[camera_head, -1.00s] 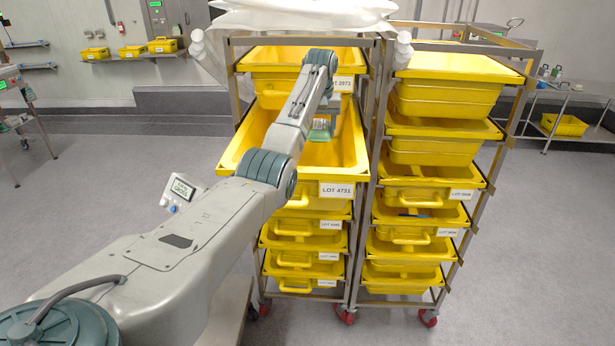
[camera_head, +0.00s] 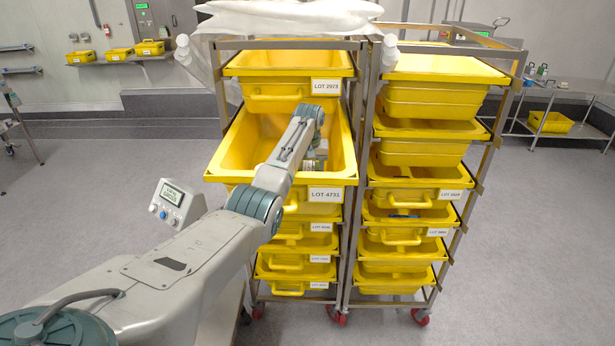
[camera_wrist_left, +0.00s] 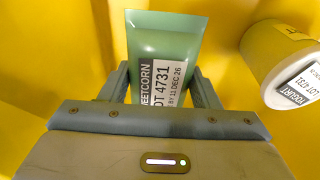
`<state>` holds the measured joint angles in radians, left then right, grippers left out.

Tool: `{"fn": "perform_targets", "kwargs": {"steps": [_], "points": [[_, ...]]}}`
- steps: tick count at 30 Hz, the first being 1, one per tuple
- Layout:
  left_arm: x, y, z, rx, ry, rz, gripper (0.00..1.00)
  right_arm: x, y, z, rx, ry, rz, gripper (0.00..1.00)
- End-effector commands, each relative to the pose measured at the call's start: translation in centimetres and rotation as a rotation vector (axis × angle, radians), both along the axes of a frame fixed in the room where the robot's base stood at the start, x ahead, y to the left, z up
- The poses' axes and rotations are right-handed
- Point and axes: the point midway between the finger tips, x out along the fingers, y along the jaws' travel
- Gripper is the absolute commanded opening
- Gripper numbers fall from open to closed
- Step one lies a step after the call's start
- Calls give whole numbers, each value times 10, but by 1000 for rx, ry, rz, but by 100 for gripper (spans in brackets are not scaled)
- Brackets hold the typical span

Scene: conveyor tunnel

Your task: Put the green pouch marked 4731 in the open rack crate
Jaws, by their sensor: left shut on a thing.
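The green pouch (camera_wrist_left: 165,40) shows upright in the left wrist view, its label reading sweetcorn, lot 4731. My left gripper (camera_wrist_left: 160,82) is shut on its lower part. Yellow crate walls (camera_wrist_left: 50,45) surround it in that view. In the head view, the open crate labelled LOT 4731 (camera_head: 232,152) is pulled forward from the left rack, and my left arm reaches down into it. The gripper and pouch are mostly hidden there behind my arm and wrist. Whether the pouch touches the crate floor I cannot tell. My right gripper is not in view.
A yogurt tub (camera_wrist_left: 278,60), also marked lot 4731, is in the crate right of the pouch. The LOT 2973 crate (camera_head: 285,88) sits just above. More yellow crates fill the right rack (camera_head: 425,150). A small display box (camera_head: 175,205) stands left of my arm.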

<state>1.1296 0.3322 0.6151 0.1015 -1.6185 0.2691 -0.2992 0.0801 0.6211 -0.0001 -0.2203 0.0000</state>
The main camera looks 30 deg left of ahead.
Motion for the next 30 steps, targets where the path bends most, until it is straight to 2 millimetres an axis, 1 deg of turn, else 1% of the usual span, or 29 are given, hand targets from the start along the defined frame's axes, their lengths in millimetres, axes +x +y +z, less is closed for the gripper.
{"fn": "perform_targets", "kwargs": {"steps": [1,3,7,10,17,18,20,21,30], "points": [[-1,-1,-6,-2,5,0,24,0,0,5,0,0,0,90],[-1,-1,-16,-2,5,0,24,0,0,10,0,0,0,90],[-1,0,-31,-2,3,0,24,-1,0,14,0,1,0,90],[-1,0,-35,-1,1,0,24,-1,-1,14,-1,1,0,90],[0,0,-37,-1,1,0,24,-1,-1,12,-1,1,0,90],[-1,0,-38,-1,2,0,58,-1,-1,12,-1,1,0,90],[-1,0,-37,-1,2,0,70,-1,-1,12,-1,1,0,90],[-1,0,-37,-1,2,0,78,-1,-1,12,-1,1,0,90],[-1,0,-36,-1,2,0,78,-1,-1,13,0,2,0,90]]}}
